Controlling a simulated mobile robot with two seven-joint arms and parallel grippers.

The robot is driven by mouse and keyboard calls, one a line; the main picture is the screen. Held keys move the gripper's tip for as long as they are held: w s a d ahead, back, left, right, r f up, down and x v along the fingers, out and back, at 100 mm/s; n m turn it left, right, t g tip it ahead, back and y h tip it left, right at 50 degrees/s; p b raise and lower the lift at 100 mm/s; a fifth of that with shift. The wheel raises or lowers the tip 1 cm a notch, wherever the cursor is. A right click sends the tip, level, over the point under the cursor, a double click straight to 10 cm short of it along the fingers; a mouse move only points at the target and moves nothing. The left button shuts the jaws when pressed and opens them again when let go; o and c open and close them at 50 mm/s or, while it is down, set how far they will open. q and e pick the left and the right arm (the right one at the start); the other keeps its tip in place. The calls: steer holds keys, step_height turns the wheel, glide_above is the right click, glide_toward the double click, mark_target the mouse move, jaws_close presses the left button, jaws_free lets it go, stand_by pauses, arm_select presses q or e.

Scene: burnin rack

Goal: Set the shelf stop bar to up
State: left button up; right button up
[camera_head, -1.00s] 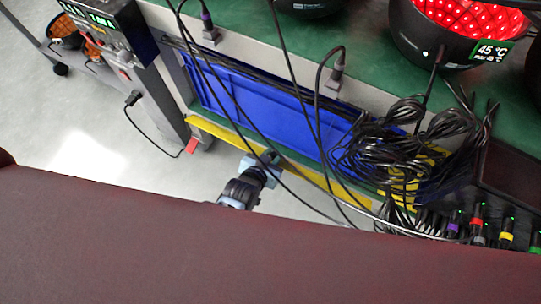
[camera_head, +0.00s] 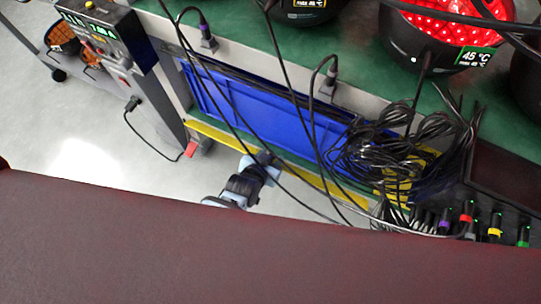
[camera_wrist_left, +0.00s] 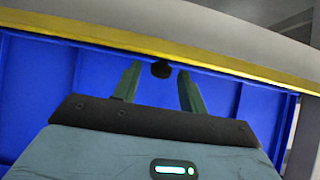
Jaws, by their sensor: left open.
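The yellow bar (camera_head: 325,187) runs along the front edge of the low shelf, in front of a blue bin (camera_head: 255,112); I take it as the stop bar. In the left wrist view the yellow bar (camera_wrist_left: 150,45) crosses the top, with a round black knob (camera_wrist_left: 161,69) just below it. My left gripper (camera_head: 268,160) is at the bar in the head view, partly behind a cable. Its two fingers (camera_wrist_left: 158,70) are apart, with the knob between their tips; contact cannot be told. My right gripper is not in view.
Black cables hang across the bin, and a cable tangle (camera_head: 405,150) lies to the right. A green bench top (camera_head: 350,55) with round black units is above. A control cabinet (camera_head: 125,70) stands left. A dark red surface (camera_head: 250,260) fills the foreground.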

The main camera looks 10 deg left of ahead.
arm_select(q)
steer(key=p+v, duration=0.3)
steer(key=v, duration=0.4)
steer(key=shift+s+r, duration=0.15)
steer(key=shift+s, duration=0.2)
steer(key=shift+a, duration=0.1)
